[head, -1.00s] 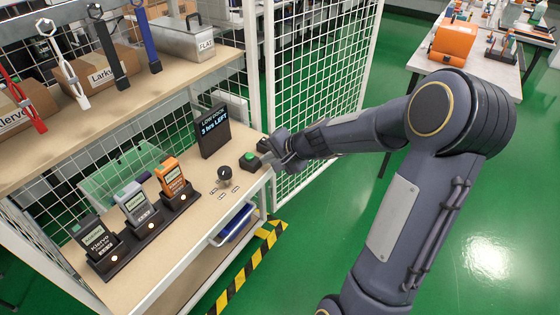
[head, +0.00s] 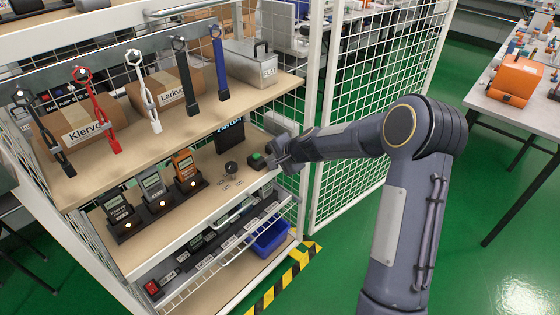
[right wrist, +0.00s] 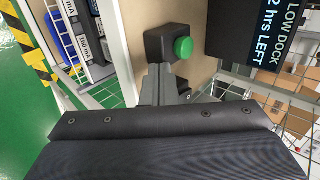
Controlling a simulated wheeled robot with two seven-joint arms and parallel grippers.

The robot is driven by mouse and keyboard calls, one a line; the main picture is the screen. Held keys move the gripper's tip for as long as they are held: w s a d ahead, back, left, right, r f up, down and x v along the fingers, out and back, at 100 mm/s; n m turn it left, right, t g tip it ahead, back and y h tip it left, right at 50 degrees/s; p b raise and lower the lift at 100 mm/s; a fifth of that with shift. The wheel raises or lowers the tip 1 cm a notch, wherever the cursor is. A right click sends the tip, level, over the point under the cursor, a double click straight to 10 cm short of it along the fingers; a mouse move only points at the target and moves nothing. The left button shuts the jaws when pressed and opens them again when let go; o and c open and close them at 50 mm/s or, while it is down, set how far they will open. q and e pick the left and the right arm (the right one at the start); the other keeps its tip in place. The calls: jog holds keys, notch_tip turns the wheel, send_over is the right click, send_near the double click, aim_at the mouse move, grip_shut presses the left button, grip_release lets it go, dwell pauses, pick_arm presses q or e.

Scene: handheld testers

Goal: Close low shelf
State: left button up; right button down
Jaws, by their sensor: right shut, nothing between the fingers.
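The low shelf is a wire rack (head: 210,265) with dark labelled instruments in it, below the middle shelf board in the head view. Part of it shows at the upper left of the right wrist view (right wrist: 93,45). I cannot tell how far it stands out from the unit. My right gripper (head: 272,157) is shut and empty at the right end of the middle shelf. In the right wrist view its fingertips (right wrist: 165,78) are just below the green button (right wrist: 183,47) on its black box; contact cannot be told. My left gripper is out of view.
Three handheld testers (head: 152,190) stand in docks on the middle shelf (head: 205,200). A dark LOW DOCK display (right wrist: 275,30) is beside the button. A blue bin (head: 270,238) sits below. Mesh panels (head: 370,130) flank the unit. Green floor is clear to the right.

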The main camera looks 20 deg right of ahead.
jog(key=shift+w+a, duration=0.2)
jog(key=shift+w, duration=0.25)
jog(key=shift+w+a, duration=0.2)
jog(key=shift+w, duration=0.25)
jog(key=shift+w+p, duration=0.1)
jog(key=shift+p, duration=0.2)
jog(key=shift+r, duration=0.1)
